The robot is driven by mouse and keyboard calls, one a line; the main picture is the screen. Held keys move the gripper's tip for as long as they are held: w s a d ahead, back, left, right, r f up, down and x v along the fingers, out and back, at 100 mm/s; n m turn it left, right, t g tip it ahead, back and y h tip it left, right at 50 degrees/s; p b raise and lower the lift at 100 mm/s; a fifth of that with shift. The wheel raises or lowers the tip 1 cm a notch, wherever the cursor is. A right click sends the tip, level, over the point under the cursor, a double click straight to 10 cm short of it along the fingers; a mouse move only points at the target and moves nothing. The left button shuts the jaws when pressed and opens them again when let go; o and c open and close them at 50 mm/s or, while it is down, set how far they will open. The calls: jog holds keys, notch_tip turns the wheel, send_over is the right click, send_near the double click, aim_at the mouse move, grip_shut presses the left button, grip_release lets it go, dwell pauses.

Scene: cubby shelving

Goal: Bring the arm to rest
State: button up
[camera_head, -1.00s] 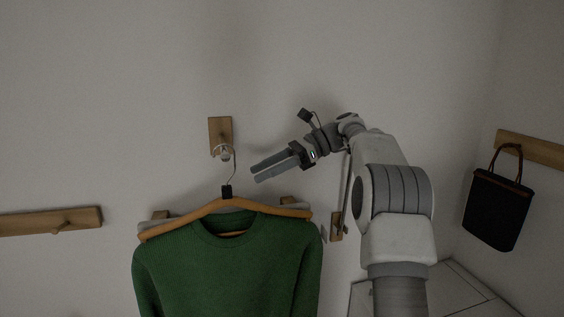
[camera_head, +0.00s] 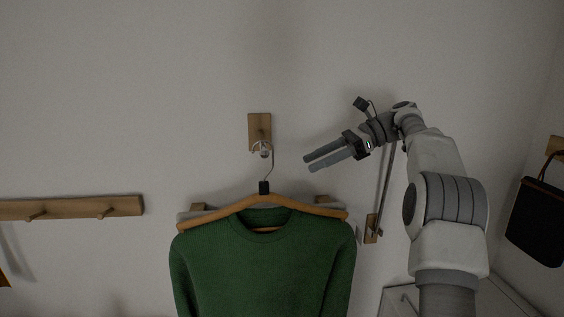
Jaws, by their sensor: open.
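My gripper (camera_head: 308,164) is at the upper right of the middle, with its two grey fingers apart and nothing between them. It points left, toward the hook, and is clear of the hanger. A green sweater (camera_head: 262,265) hangs on a wooden hanger (camera_head: 318,209) below and to the left of my gripper. The hanger's metal hook goes up to a wall hook on a wooden plate (camera_head: 259,127). The sweater's lower part is out of the frame.
A wooden peg rail (camera_head: 80,206) is on the wall at the left. A dark bag (camera_head: 538,222) hangs at the right edge. A small wooden wall piece (camera_head: 371,229) sits behind my arm. A white surface is at the lower right. The wall above my gripper is clear.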

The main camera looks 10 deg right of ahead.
jog(key=s+a+f+n+t+h+b, duration=0.1)
jog(key=s+a+f+n+h+b, duration=0.15)
jog(key=s+a+h, duration=0.35)
jog(key=s+a+f+n+t+h+b, duration=0.1)
jog(key=s+a+n, duration=0.25)
jog(key=s, duration=0.45)
jog(key=s+d+f+n+t+h+b, duration=0.3)
jog(key=s+f+n+h, duration=0.3)
jog(key=s+f+n, duration=0.6)
jog(key=s+d+f, duration=0.1)
jog(key=s+f, duration=0.3)
jog(key=s, duration=0.4)
jog(key=shift+s+d+f+b, duration=0.15)
jog(key=shift+s+f+b, duration=0.05)
jog(key=shift+b, duration=0.1)
jog(key=shift+c, duration=0.5)
jog(key=shift+d, duration=0.2)
